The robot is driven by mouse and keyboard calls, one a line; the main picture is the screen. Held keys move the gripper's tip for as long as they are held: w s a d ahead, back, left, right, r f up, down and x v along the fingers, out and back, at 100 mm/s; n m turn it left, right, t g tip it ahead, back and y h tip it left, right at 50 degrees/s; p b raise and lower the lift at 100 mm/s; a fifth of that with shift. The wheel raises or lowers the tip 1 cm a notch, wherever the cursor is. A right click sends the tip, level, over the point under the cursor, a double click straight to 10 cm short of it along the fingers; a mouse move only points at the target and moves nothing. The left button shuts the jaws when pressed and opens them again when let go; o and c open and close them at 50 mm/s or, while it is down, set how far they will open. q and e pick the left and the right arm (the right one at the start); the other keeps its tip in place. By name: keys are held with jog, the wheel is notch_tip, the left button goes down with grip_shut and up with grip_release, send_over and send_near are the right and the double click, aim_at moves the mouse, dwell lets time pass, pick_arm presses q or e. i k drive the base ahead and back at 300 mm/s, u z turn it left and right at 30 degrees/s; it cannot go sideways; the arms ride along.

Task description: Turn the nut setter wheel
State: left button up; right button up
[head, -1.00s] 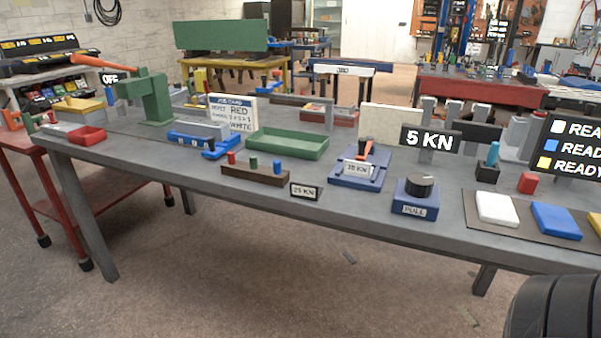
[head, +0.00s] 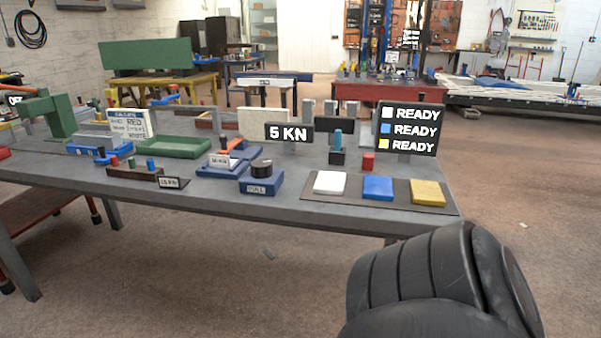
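A blue box (head: 262,183) with a round black knob (head: 261,167) on top stands near the front edge of the bench, with a label on its front that looks like "PULL". I cannot tell whether this knob is the nut setter wheel; no part is clearly marked as that. Left of it is a blue base (head: 222,170) with an orange lever and a small label. Neither of my grippers is in view. A black ribbed part of my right arm fills the lower right, apart from the bench.
The grey bench (head: 200,197) holds a green tray (head: 173,147), a "5 KN" sign (head: 289,132) and a "READY" board (head: 408,129). White (head: 329,183), blue (head: 378,188) and yellow (head: 428,192) pads lie at its right end. Open floor lies in front and right.

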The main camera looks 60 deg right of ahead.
aim_at(260, 168)
jog(key=z, duration=1.45)
